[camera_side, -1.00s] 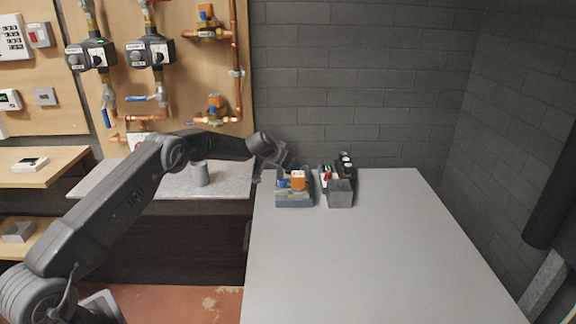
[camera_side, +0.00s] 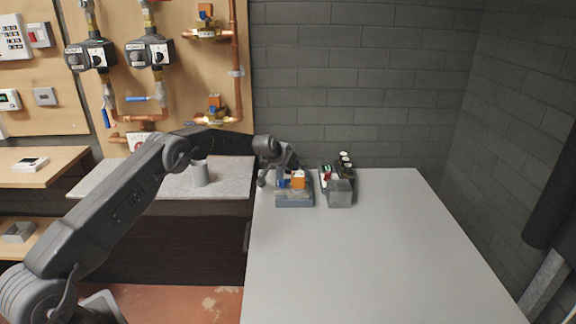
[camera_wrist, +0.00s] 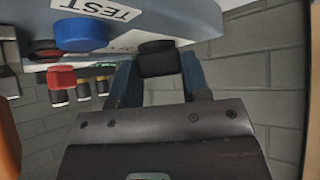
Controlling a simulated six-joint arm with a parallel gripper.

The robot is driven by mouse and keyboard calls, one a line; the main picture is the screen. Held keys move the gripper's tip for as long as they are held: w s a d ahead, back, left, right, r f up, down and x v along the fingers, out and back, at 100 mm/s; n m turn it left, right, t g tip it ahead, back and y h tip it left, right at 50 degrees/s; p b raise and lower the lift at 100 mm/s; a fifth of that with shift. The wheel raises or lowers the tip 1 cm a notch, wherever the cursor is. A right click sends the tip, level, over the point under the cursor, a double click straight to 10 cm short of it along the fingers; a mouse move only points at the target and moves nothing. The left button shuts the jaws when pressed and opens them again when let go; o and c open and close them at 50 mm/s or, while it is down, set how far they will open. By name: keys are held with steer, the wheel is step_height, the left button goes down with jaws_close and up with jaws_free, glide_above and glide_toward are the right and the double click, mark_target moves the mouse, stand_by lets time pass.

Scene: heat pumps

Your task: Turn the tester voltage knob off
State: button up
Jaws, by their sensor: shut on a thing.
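The tester, a grey-blue box (camera_side: 294,200) with a TEST label, sits at the far left of the grey table. It also fills the top of the wrist view (camera_wrist: 185,20). A black knob (camera_wrist: 157,59) sticks out of its face, and I take it for the voltage knob. My gripper (camera_wrist: 155,75) has its two blue fingers on either side of this knob and is shut on it. A blue round knob (camera_wrist: 80,35) is beside it, apart from the fingers. In the side view my gripper (camera_side: 286,172) is at the back of the tester, and its fingertips are partly hidden.
An orange part (camera_side: 298,180) shows on the tester. A grey box (camera_side: 340,194) with several dark cylinders (camera_side: 346,163) stands close to its right. The brick wall (camera_side: 350,90) is behind. The front and right of the table (camera_side: 380,260) are clear.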

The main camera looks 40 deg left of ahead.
steer(key=shift+f+n+y, duration=0.1)
steer(key=shift+n+y, duration=0.2)
steer(key=shift+n, duration=0.1)
steer(key=o, duration=0.9)
steer(key=v, duration=1.4)
steer(key=shift+w, duration=0.15)
